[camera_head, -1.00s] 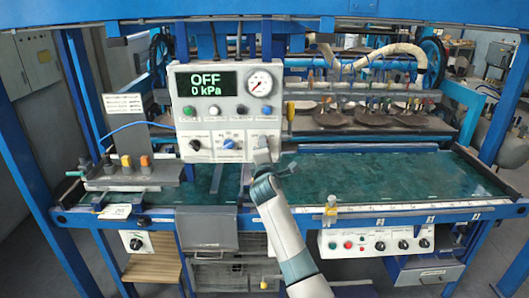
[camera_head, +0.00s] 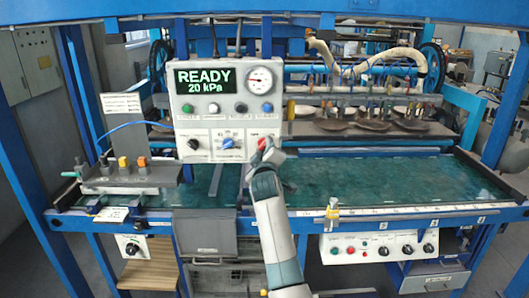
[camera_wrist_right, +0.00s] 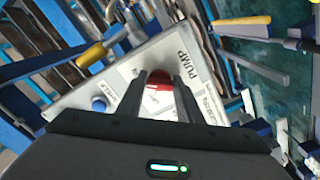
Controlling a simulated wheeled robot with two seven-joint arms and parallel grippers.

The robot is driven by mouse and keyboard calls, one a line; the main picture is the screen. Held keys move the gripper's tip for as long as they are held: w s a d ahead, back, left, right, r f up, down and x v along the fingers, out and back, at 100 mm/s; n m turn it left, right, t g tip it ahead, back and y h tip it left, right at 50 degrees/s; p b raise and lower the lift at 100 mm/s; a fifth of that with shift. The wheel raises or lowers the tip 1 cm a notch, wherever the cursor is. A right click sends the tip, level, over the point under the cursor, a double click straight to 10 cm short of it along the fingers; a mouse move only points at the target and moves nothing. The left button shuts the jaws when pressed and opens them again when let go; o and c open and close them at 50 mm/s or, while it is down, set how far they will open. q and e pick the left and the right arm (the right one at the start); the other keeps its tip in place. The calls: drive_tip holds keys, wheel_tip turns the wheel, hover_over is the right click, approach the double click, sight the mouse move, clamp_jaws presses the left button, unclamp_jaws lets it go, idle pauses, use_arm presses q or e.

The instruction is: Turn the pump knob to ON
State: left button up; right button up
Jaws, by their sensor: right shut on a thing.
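The control box (camera_head: 213,108) hangs above the green table, and its display (camera_head: 205,80) reads READY and 20 kPa. The red pump knob (camera_head: 262,143) is at the box's lower right, partly hidden by my right gripper (camera_head: 267,153). In the right wrist view the red knob (camera_wrist_right: 158,95) sits between my two dark fingers (camera_wrist_right: 162,80), which are shut on it, beside the PUMP label. My left gripper is not in view.
A blue knob (camera_head: 228,143) and a black knob (camera_head: 193,144) sit left of the pump knob on the same panel. The green table (camera_head: 380,180) is mostly clear. A lower panel with black knobs (camera_head: 380,247) is at the front right.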

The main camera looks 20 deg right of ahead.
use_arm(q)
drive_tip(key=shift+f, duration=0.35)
use_arm(e)
drive_tip(key=shift+f+m, duration=0.15)
drive_tip(key=shift+m, duration=0.55)
drive_tip(key=o, duration=1.1)
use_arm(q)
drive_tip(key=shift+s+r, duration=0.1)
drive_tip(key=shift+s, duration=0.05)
use_arm(e)
drive_tip(key=shift+s, duration=0.1)
